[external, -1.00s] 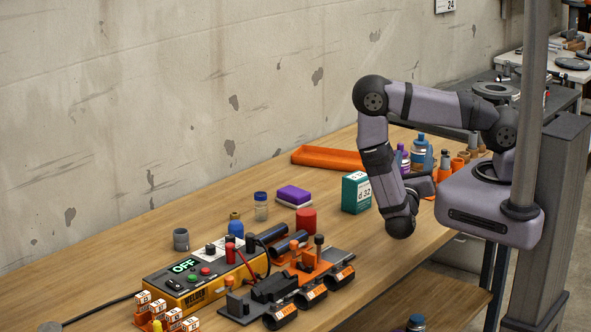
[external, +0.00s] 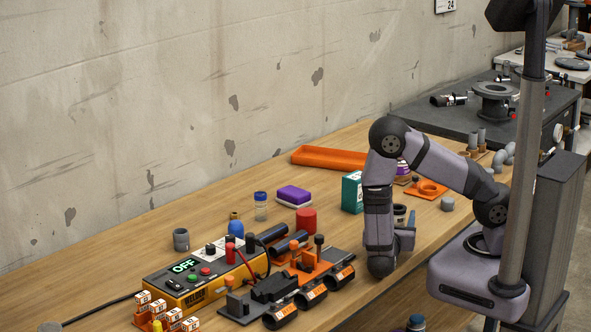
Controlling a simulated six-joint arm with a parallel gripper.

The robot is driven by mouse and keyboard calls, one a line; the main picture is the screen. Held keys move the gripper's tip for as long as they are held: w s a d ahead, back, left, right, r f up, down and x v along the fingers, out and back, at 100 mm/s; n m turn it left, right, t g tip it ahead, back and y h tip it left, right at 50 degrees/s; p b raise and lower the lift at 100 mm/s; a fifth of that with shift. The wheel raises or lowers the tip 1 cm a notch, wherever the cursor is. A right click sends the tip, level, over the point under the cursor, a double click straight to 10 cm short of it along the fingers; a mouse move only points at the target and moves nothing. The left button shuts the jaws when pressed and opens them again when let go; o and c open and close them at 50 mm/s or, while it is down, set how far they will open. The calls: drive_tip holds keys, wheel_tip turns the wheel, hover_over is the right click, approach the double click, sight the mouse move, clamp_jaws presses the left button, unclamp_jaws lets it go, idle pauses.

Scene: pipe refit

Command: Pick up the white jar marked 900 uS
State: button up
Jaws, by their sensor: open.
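No marking of 900 uS is readable in the external view, so I cannot tell for sure which thing is the white jar. A small white and dark container (external: 399,212) stands just behind my wrist, its lower part hidden by my arm. My gripper (external: 410,224) is low over the right part of the bench, beside this container. It is mostly hidden by my wrist and looks open, with nothing seen held in it. A small clear jar with a blue lid (external: 260,207) stands farther left, well away from my gripper.
A green box (external: 352,192) and a red cylinder (external: 306,221) stand left of my arm. The yellow welder box (external: 190,289) and black clamps (external: 309,293) fill the front left. An orange tray (external: 328,158) lies behind.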

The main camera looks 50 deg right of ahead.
sight(399, 206)
drive_tip(key=shift+p+x, duration=0.95)
drive_tip(key=shift+x, duration=2.75)
drive_tip(key=c, duration=1.2)
